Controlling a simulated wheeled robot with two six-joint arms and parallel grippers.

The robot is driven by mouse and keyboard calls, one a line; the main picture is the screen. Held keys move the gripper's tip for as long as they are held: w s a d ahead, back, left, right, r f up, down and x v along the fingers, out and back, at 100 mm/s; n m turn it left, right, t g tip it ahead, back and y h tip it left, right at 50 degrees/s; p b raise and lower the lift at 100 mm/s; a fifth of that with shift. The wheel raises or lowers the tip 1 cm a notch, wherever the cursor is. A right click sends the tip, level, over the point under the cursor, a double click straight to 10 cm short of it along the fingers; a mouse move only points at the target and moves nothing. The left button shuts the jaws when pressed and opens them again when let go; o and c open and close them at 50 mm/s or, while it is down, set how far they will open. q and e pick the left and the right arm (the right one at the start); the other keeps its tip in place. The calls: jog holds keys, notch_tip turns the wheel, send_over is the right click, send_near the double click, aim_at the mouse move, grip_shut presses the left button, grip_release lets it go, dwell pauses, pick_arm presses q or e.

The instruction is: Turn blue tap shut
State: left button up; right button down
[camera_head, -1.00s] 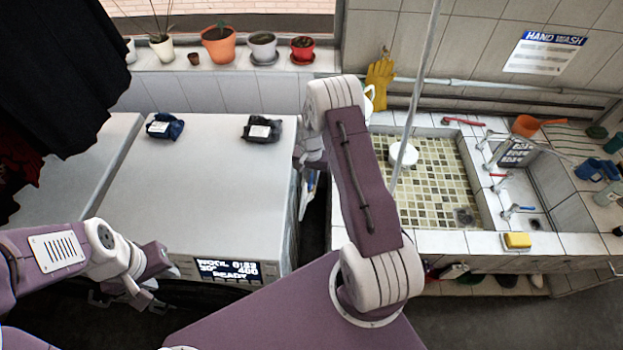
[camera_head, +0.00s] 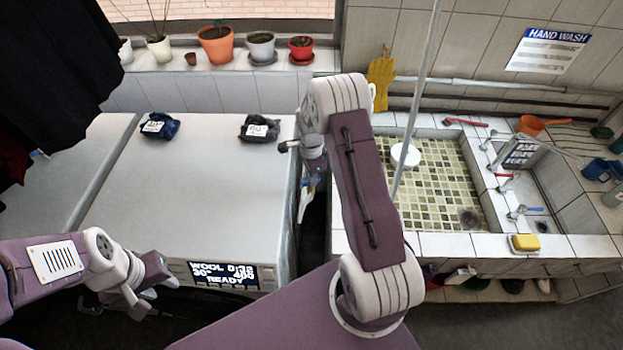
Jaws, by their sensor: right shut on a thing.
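The blue tap (camera_head: 517,212) is at the small basin on the right, with its blue handle (camera_head: 533,209) pointing right. Whether it is open or shut is too small to tell. No gripper is near it. My right arm rises in the middle and bends over; its wrist (camera_head: 313,150) hangs in the gap between the white machine and the sink.
Red-handled taps (camera_head: 503,183) sit along the same basin. A yellow sponge (camera_head: 524,243) lies on the front ledge. A pole (camera_head: 416,100) crosses the tiled sink (camera_head: 432,190). The machine top (camera_head: 190,210) is mostly clear.

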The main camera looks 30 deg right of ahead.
jog(key=m+b, duration=0.1)
jog(key=m, duration=0.2)
jog(key=shift+w+m, duration=0.1)
jog(key=shift+m, duration=0.3)
jog(key=shift+r+m, duration=0.1)
jog(key=shift+m, duration=0.4)
jog(key=shift+w+m, duration=0.1)
jog(key=shift+m, duration=0.2)
jog(key=c, duration=1.6)
grip_release()
jog(key=shift+o, duration=1)
jog(key=shift+a, duration=0.15)
